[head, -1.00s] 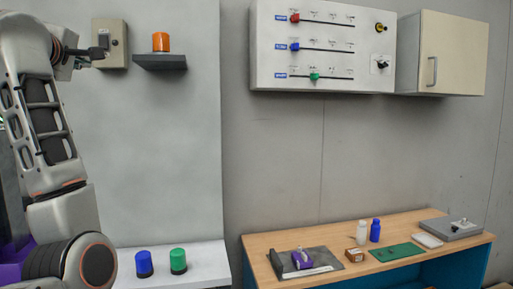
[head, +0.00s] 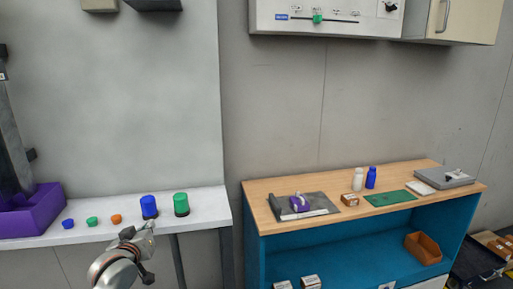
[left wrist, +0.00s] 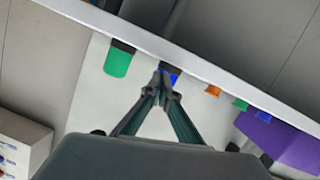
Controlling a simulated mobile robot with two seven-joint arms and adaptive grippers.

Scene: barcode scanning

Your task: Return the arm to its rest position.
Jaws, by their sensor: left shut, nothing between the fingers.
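My left gripper (head: 149,228) is low in the head view, in front of the white shelf. It is shut and empty. In the left wrist view its fingertips (left wrist: 165,77) meet, with the blue cylinder (left wrist: 173,73) partly hidden behind them. In the head view that blue cylinder (head: 149,206) stands upright on the shelf just beyond the gripper; I cannot tell the exact gap. A green cylinder (head: 181,204) stands to its right. My right gripper is in neither view.
The white shelf (head: 212,207) also holds small blue (head: 68,224), green (head: 92,221) and orange (head: 116,218) pieces and a purple bin (head: 42,216). A wooden-topped bench (head: 335,207) with a scanner-like purple item (head: 299,203) and bottles stands to the right.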

